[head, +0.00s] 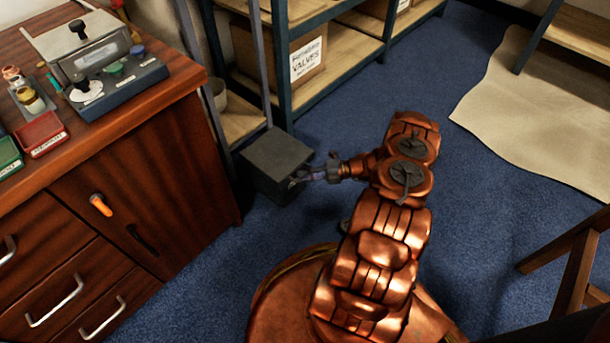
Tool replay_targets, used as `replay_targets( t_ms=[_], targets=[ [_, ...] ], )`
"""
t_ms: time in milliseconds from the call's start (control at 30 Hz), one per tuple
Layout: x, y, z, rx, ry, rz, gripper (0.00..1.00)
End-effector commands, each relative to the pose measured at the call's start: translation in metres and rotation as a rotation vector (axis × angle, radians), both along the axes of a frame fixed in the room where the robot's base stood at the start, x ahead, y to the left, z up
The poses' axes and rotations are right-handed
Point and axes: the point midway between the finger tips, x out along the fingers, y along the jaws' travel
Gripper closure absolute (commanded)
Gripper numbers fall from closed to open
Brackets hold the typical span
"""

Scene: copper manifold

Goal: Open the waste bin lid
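The waste bin (272,153) looks to be the dark grey box on the blue carpet, between the wooden cabinet and the metal shelf. Its flat top appears closed. My copper arm reaches left to it, and my gripper (298,180) is at the bin's right front edge, close to the rim of the lid. I cannot tell whether the fingers touch the lid. The fingers are too small and dark to show whether they are open or shut.
A wooden cabinet (150,175) with drawers and an orange-handled knob stands at the left. A metal shelf (284,75) with a cardboard box (307,62) marked "VALVES" stands behind the bin. Open carpet (480,240) lies to the right, with a beige mat (530,120) and wooden legs (575,270).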

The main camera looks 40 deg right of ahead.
Motion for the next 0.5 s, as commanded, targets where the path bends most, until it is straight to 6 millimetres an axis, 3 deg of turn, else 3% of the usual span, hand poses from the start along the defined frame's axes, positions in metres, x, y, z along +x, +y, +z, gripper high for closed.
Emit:
replay_targets(
  t_ms=[100,500],
  targets=[
    [0.0000,0.0000,0.0001,0.000,0.000,0.000,1.00],
    [0.0000,-0.0001,0.0002,0.000,0.000,0.000,1.00]
  ],
)
